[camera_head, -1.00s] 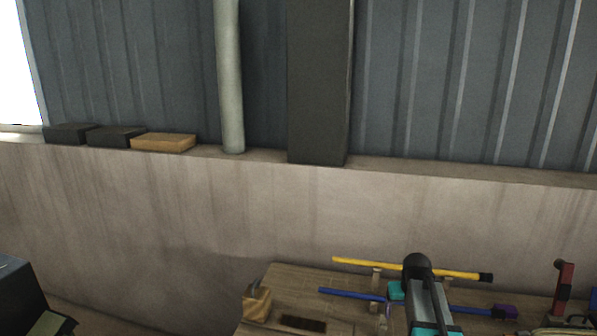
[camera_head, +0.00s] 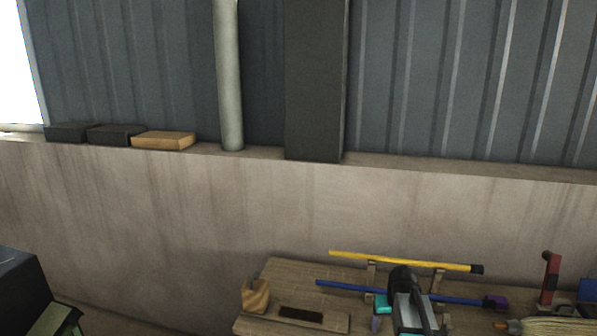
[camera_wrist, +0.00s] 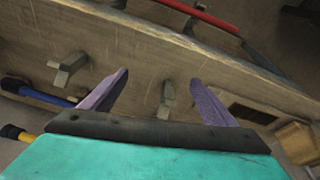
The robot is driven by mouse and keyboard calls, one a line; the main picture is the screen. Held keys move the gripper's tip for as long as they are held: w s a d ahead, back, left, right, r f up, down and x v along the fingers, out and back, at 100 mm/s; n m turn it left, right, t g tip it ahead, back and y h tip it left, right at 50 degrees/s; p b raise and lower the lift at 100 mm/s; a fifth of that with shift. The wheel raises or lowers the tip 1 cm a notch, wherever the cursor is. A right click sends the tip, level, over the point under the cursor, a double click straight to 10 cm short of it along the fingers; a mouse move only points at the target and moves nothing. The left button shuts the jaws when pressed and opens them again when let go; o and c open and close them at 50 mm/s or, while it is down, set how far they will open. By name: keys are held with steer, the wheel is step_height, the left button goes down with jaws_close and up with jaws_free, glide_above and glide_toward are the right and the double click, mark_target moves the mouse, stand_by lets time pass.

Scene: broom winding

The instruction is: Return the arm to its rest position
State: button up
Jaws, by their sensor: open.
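My arm (camera_head: 408,300) reaches over the wooden bench at the lower right of the head view. My gripper (camera_wrist: 160,82) shows two purple fingers spread apart in the wrist view, with nothing between them. Its teal body fills the bottom of that view. In the head view, a teal part and a purple finger show at the left of the arm, and much of the gripper is hidden.
The bench (camera_head: 285,275) carries a yellow rod (camera_head: 400,260), a blue rod (camera_head: 345,288), a wooden block (camera_head: 255,295) and a red upright tool (camera_head: 550,275). Wooden pegs (camera_wrist: 66,68) stick up near the gripper. A wall (camera_head: 150,200) stands behind.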

steer(key=s+a+f+g+y, duration=0.1)
steer(key=s+a+f+g, duration=0.2)
steer(key=s+a+f, duration=1.2)
steer(key=s+d+f+g+b, duration=0.2)
steer(key=s+f+g+b, duration=0.3)
steer(key=s+f+b, duration=0.7)
steer(key=s+f, duration=1.4)
steer(key=f, duration=0.2)
steer(key=shift+s+n, duration=0.35)
steer(key=shift+n, duration=0.05)
steer(key=shift+r, duration=0.1)
steer(key=shift+c, duration=0.5)
